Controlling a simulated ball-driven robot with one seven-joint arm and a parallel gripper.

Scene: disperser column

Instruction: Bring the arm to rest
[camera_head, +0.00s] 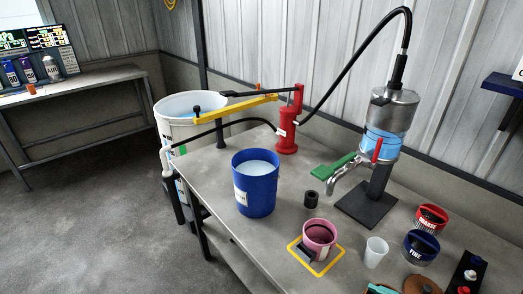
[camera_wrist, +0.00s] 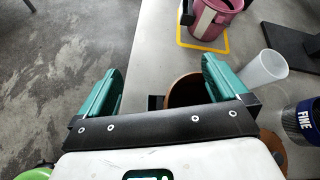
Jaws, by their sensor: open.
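My gripper (camera_wrist: 160,85) is open in the wrist view, with its two green fingers wide apart. Nothing is visibly held between them. A brown round vessel (camera_wrist: 186,91) shows beyond the gap, partly hidden by the right finger and the gripper body. How far it is below the fingers I cannot tell. In the head view only a small teal piece, probably of my gripper, shows at the bottom edge.
The grey bench (camera_head: 277,226) carries a blue bucket (camera_head: 255,190), a pink pot (camera_head: 319,236) on a yellow-outlined square, a clear cup (camera_head: 376,252), a red hand pump (camera_head: 287,130) and a metal column (camera_head: 384,125). Red and blue labelled containers stand right. Open floor (camera_head: 80,190) lies left.

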